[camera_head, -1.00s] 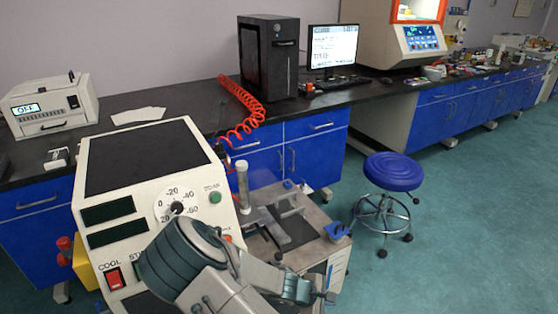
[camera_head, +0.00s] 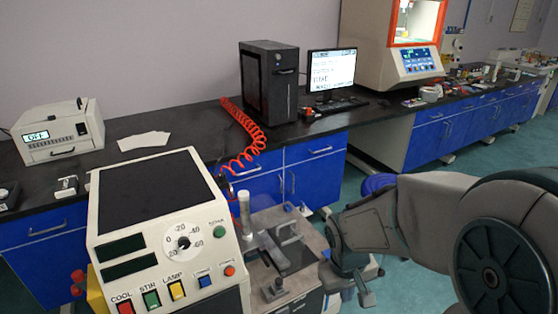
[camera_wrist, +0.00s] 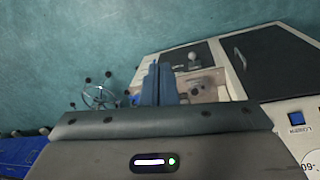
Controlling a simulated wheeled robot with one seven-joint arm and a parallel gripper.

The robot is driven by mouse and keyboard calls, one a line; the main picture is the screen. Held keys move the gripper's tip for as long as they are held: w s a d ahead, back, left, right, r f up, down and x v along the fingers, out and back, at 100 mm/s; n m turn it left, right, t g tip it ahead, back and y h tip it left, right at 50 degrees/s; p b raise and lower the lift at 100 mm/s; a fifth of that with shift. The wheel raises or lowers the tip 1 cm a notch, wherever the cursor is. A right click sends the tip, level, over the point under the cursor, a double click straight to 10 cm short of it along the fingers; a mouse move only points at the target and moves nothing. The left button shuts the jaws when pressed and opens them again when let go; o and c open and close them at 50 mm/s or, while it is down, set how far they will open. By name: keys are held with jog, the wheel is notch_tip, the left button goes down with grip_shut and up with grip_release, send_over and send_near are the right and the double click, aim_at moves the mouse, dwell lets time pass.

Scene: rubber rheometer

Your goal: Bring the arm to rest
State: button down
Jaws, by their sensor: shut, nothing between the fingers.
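My gripper shows in the wrist view as two blue-grey fingers (camera_wrist: 158,84) closed together with nothing between them. In the head view my arm reaches in from the right edge, folded, and my gripper (camera_head: 362,292) points down beside the small grey bench, over the floor. It appears clear of the white rheometer-like machine (camera_head: 138,222) with its dial and coloured buttons. That machine also shows tilted in the wrist view (camera_wrist: 290,62), to the right of the fingers.
The grey bench (camera_head: 262,292) with a metal fixture stands right of the machine. A blue stool (camera_head: 378,183) is partly hidden behind my arm. The black worktop (camera_head: 200,125) carries a computer tower (camera_head: 268,82), a monitor (camera_head: 331,70) and a white device (camera_head: 60,130). A red coiled hose (camera_head: 250,130) hangs there.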

jog(key=s+r+m+t+p, duration=0.1)
jog(key=s+r, duration=0.2)
jog(key=r, duration=0.4)
jog(key=s+r+m+t+y+p, duration=0.1)
jog(key=s+r+m+p, duration=0.1)
jog(key=s+r, duration=0.2)
jog(key=v, duration=0.3)
jog(key=shift+w+d+p, duration=0.15)
jog(key=shift+p, duration=0.15)
